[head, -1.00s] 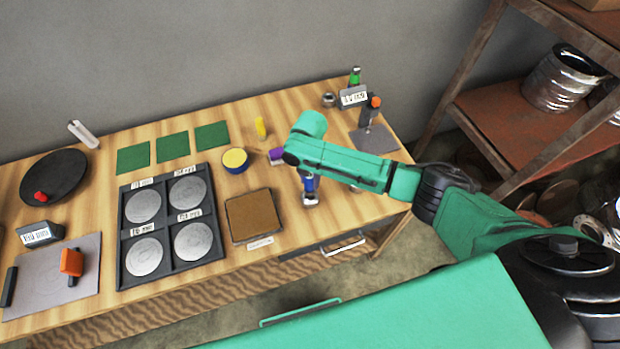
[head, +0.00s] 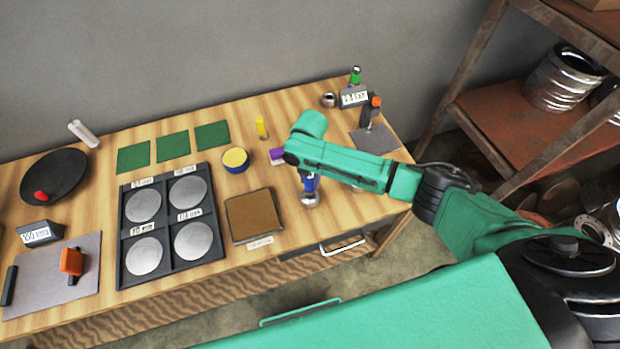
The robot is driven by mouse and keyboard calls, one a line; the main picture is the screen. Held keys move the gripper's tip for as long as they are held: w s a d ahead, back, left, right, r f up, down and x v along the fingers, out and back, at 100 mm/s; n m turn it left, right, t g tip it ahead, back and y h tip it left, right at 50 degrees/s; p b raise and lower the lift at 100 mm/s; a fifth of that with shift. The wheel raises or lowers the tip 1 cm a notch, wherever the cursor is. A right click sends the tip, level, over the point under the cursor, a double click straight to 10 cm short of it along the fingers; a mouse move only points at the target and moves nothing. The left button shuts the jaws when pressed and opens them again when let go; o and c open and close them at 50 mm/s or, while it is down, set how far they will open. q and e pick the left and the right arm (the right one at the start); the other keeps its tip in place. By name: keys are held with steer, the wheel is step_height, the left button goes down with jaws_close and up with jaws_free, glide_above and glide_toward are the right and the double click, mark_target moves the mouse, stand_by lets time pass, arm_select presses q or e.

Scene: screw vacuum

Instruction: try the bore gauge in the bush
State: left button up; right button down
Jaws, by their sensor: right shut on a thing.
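My right gripper (head: 305,178) points down at the right part of the bench and is mostly hidden by my green arm. It is shut on a blue-handled piece (head: 310,184), which looks like a bore gauge. A shiny metal round part (head: 310,200) shows right under the blue handle. I cannot tell whether this is the bush or the gauge's own metal end, nor whether the gauge is inside a bore. Another metal ring (head: 328,100) lies at the back right by a label block (head: 354,97). My left gripper is not in view.
An orange-topped piece (head: 373,105) stands by a grey plate (head: 374,140), with a green-topped piece (head: 355,75) behind. A yellow piece (head: 261,126), purple piece (head: 277,154), blue-and-yellow round tub (head: 235,160), brown pad (head: 254,215) and black tray (head: 169,218) stand left of the gripper.

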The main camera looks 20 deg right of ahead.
steer(key=shift+r, duration=3.5)
steer(key=shift+f, duration=0.1)
